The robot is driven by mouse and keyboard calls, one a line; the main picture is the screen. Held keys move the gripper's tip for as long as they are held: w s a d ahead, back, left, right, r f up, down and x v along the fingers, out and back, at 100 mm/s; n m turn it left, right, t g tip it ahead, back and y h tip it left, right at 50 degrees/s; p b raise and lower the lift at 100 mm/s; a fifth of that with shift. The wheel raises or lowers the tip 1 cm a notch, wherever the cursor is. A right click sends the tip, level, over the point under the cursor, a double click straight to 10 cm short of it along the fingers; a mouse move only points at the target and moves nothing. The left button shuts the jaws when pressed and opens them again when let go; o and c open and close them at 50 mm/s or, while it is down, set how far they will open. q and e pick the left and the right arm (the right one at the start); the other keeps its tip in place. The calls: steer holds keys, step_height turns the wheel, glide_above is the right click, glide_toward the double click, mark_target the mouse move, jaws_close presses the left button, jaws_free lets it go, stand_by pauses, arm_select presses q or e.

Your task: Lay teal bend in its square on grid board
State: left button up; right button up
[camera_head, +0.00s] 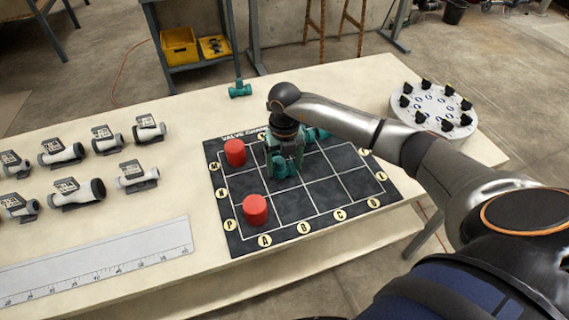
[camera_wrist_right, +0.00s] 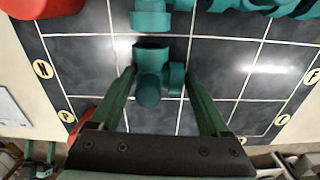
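The dark grid board (camera_head: 330,190) lies on the table with lettered discs along its edges. My right gripper (camera_head: 285,160) points down over the board's upper left part. In the right wrist view its green fingers (camera_wrist_right: 158,80) stand on both sides of the teal bend (camera_wrist_right: 150,75) and seem to touch it. The bend is at or just above the board; the exact gap is hard to tell. In the head view the bend (camera_head: 284,170) is partly hidden by the gripper. Another teal fitting (camera_head: 315,135) lies behind it on the board. My left gripper is not in view.
Two red cylinders (camera_head: 235,152) (camera_head: 255,209) stand on the board's left column. Another teal fitting (camera_head: 240,90) lies near the table's back edge. Several grey valves (camera_head: 75,190) and a ruler (camera_head: 100,262) lie left. A round white stand (camera_head: 432,108) with black knobs is at right.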

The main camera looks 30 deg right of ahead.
steer(key=shift+o, duration=1.2)
steer(key=shift+r, duration=0.15)
step_height(320, 180, up, 12)
steer(key=shift+r+b, duration=0.1)
steer(key=shift+b, duration=0.2)
